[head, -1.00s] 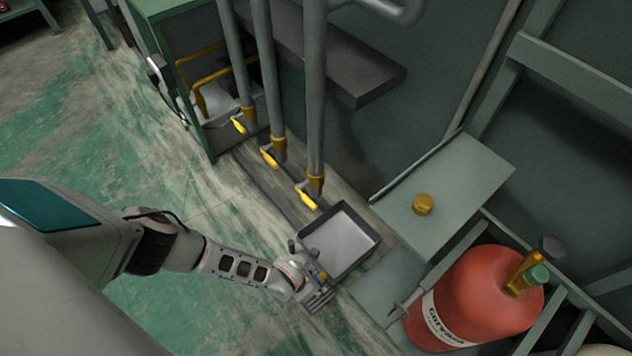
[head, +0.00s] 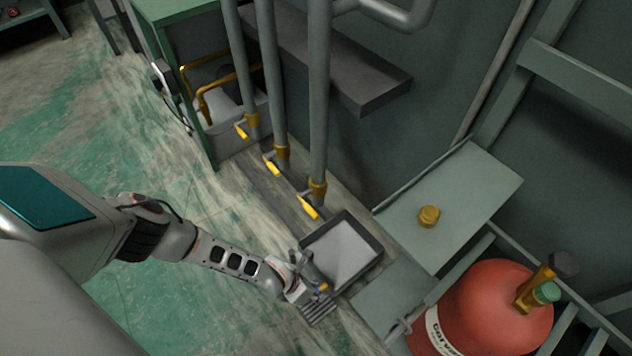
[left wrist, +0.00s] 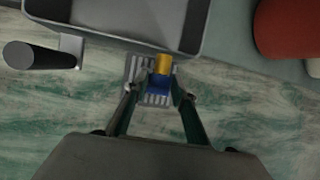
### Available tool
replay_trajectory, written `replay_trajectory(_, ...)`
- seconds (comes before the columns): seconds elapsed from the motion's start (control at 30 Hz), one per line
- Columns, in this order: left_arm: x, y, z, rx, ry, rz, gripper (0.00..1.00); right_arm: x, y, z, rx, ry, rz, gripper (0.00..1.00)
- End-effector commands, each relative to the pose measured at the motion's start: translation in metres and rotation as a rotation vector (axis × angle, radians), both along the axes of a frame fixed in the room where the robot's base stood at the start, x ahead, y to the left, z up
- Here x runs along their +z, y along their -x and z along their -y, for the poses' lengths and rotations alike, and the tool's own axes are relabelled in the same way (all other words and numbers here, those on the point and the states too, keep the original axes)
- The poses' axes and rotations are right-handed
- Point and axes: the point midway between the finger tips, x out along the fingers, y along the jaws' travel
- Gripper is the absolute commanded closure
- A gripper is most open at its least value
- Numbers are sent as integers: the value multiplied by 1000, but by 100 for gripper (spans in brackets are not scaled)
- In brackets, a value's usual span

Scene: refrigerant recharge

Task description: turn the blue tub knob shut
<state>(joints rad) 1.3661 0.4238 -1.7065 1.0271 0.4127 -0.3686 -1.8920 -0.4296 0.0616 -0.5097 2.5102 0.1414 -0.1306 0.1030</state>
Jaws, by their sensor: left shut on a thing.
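The tub (head: 345,250) is a shallow grey tray with a dark rim, on the floor below the pipes. Its near wall also shows in the left wrist view (left wrist: 115,32). The fingers partly hide the knob in the head view. My right gripper is in neither view.
A slotted floor grate (head: 318,312) lies under the knob. A dark cylinder (left wrist: 35,55) on a grey bracket stands left of the knob. Pipes with yellow-handled valves (head: 309,207) rise behind the tub.

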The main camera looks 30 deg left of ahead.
Motion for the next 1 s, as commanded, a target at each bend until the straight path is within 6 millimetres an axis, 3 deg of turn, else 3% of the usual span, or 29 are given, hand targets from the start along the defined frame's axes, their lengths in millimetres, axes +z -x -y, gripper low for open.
replay_trajectory(0.3, -3, 0, -6, -5, 190, -73, 96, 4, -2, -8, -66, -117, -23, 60)
replay_trajectory(1.0, -5, 0, -8, -1, 413, -154, 96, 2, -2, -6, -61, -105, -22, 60)
